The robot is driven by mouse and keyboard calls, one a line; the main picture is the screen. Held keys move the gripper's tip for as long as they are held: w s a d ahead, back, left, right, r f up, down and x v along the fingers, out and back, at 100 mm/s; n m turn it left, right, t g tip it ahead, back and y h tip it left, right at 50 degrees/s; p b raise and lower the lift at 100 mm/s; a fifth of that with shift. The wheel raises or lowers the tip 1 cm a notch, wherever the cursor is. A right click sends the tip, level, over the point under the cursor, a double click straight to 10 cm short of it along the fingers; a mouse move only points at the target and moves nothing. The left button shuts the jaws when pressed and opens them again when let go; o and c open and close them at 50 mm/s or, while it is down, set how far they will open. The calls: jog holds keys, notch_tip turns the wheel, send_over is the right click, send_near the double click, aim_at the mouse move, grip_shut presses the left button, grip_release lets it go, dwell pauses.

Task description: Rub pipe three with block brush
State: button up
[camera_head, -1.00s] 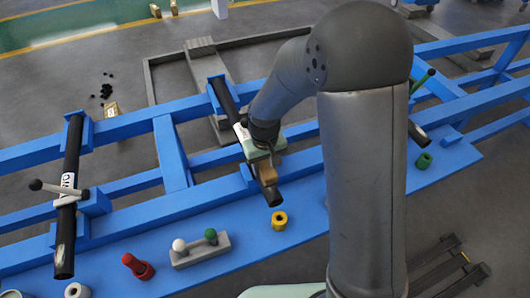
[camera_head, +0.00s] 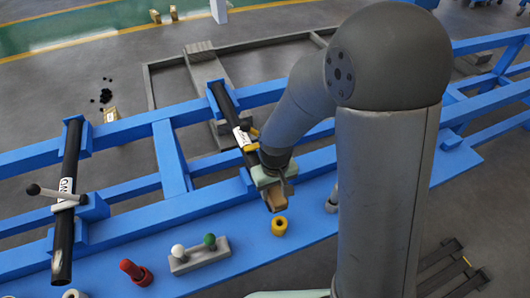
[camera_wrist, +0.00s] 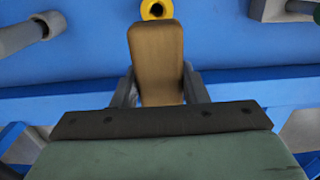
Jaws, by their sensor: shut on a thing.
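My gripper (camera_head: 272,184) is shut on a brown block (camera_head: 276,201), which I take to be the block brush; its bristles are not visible. In the wrist view the block (camera_wrist: 157,60) sits between the two fingers of my gripper (camera_wrist: 159,86). A black pipe with a white label (camera_head: 225,102) lies across the blue rails behind my gripper, its near end hidden by the gripper. Another black pipe (camera_head: 71,150) with a white label lies at the far left. Neither label is clearly readable, so I cannot tell which is pipe three. The block appears apart from the pipe.
A yellow ring (camera_head: 279,226) stands on the blue shelf just below the block; it also shows in the wrist view (camera_wrist: 155,9). A grey holder (camera_head: 200,256) with white and green knobs and a red piece (camera_head: 135,271) stand further left. A black lever (camera_head: 52,193) crosses the left pipe.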

jog(key=shift+w+a, duration=0.25)
jog(key=shift+w, duration=0.35)
jog(key=shift+w+a, duration=0.2)
jog(key=shift+w, duration=0.4)
jog(key=shift+c, duration=0.5)
jog(key=shift+w+a+f, duration=0.1)
jog(key=shift+w+a, duration=0.05)
jog(key=shift+w, duration=0.2)
jog(key=shift+w+a+r, duration=0.1)
jog(key=shift+w+a, duration=0.1)
jog(key=shift+w, duration=0.35)
jog(key=shift+w+a+r, duration=0.1)
jog(key=shift+w+a, duration=0.1)
jog(key=shift+w, duration=0.3)
jog(key=shift+w+a+f, duration=0.1)
jog(key=shift+w+a, duration=0.05)
jog(key=shift+w, duration=0.2)
notch_tip(320, 180, up, 5)
jog(key=p, duration=0.3)
jog(key=shift+w+f, duration=0.15)
jog(key=shift+f, duration=0.05)
jog(key=shift+c, duration=0.4)
notch_tip(320, 180, up, 4)
jog(key=shift+f+p, duration=0.15)
jog(key=shift+p, duration=1.1)
jog(key=shift+a, duration=0.15)
